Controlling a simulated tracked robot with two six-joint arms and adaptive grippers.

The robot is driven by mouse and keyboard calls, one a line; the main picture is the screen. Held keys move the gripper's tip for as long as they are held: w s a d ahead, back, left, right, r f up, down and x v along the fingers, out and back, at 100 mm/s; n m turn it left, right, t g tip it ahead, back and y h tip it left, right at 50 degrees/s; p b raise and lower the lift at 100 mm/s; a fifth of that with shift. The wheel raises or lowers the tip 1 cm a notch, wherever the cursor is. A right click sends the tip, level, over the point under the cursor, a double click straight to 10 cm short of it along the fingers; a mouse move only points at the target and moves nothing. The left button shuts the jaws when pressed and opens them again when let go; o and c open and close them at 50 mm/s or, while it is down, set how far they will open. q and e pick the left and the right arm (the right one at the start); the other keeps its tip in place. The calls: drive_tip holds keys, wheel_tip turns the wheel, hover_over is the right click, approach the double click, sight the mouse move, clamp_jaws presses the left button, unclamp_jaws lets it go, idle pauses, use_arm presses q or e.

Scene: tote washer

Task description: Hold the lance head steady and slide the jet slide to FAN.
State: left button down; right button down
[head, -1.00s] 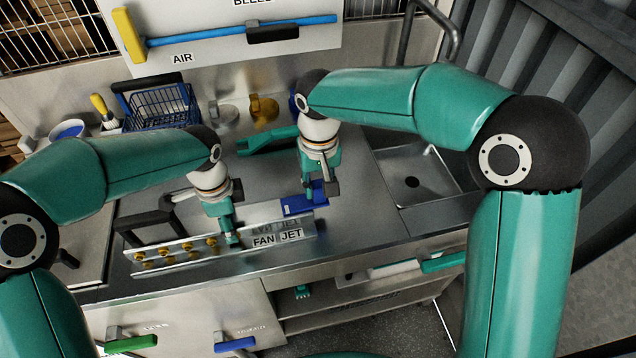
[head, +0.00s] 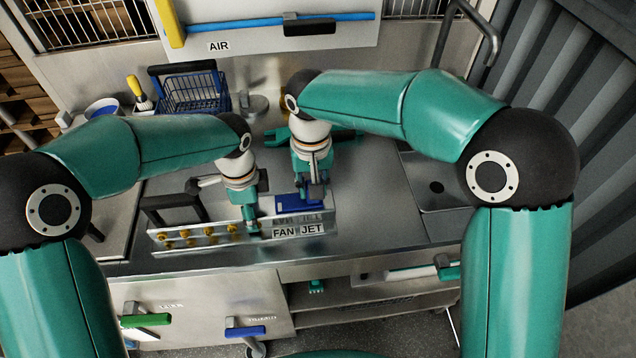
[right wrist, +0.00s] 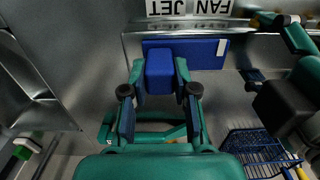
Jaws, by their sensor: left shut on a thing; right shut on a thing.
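The lance head (head: 185,247) is a pale metal bar with brass nozzles and FAN and JET labels (head: 298,229) at its right end. My left gripper (head: 252,229) is shut on the bar just left of the FAN label. The jet slide (head: 290,203) is a blue plate behind the labels; it shows in the right wrist view (right wrist: 207,54) with a raised blue block. My right gripper (right wrist: 160,78) is shut on that block, which lines up with the JET label, while the plate reaches across behind FAN. In the head view the right fingers partly hide the slide.
A dark handle frame (head: 172,208) stands behind the bar's left end. A blue wire basket (head: 193,95) and a yellow-handled brush (head: 134,86) are at the back left. A sink (head: 432,187) lies to the right. The counter between bar and sink is clear.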

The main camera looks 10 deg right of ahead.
use_arm(q)
drive_tip(key=shift+s+f, duration=0.2)
drive_tip(key=shift+f, duration=0.1)
use_arm(e)
drive_tip(key=c, duration=0.9)
unclamp_jaws()
drive_tip(key=shift+a, duration=0.25)
wheel_tip(320, 180, up, 12)
drive_tip(key=shift+f, duration=0.1)
use_arm(q)
drive_tip(key=shift+r, duration=0.2)
drive_tip(key=shift+w, duration=0.1)
drive_tip(key=shift+c, duration=0.9)
unclamp_jaws()
drive_tip(key=shift+r, duration=0.15)
drive_tip(key=shift+w, duration=0.1)
